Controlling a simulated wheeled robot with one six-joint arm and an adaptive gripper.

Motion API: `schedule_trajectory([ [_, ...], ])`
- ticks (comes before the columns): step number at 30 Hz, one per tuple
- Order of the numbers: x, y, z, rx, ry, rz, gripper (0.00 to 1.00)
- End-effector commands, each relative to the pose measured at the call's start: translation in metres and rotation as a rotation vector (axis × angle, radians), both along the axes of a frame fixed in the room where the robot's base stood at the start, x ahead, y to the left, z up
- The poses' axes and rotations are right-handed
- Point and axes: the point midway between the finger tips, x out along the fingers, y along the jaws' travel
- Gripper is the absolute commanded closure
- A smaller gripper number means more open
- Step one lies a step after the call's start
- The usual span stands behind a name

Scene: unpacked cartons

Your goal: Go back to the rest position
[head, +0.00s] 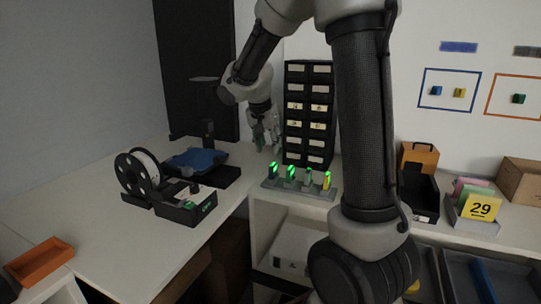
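My gripper (265,141) hangs pointing down at the end of my arm, above the back of the white worktop (95,215). It is just left of the black drawer cabinet (309,114) and behind the grey rack (300,188). The fingers are small and dim, so I cannot tell whether they are apart or hold something. My arm rises from the lower right, bends at the top of the view and comes down to the gripper.
The rack holds several small pieces with green and yellow lights. A 3D printer (203,160) with a spool (137,180) stands left. An orange tray (40,262) lies at lower left. Bins and a carton (523,182) stand right. The worktop's front left is clear.

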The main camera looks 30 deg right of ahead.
Motion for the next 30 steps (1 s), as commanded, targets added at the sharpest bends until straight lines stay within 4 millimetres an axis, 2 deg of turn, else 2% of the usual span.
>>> schedule_trajectory([
  [3, -0.002, 0.003, 0.009, 0.001, -0.001, 0.000, 0.61],
  [8, -0.003, 0.004, 0.010, 0.000, 0.002, 0.005, 0.61],
  [14, -0.009, 0.003, 0.007, -0.037, 0.080, 0.164, 0.61],
  [17, -0.031, 0.005, -0.008, -0.042, 0.185, 0.302, 0.61],
  [19, -0.053, 0.008, -0.013, -0.034, 0.249, 0.402, 0.61],
  [24, -0.120, 0.016, -0.002, 0.006, 0.328, 0.642, 0.61],
  [30, -0.200, 0.029, 0.018, 0.050, 0.299, 0.866, 0.61],
])
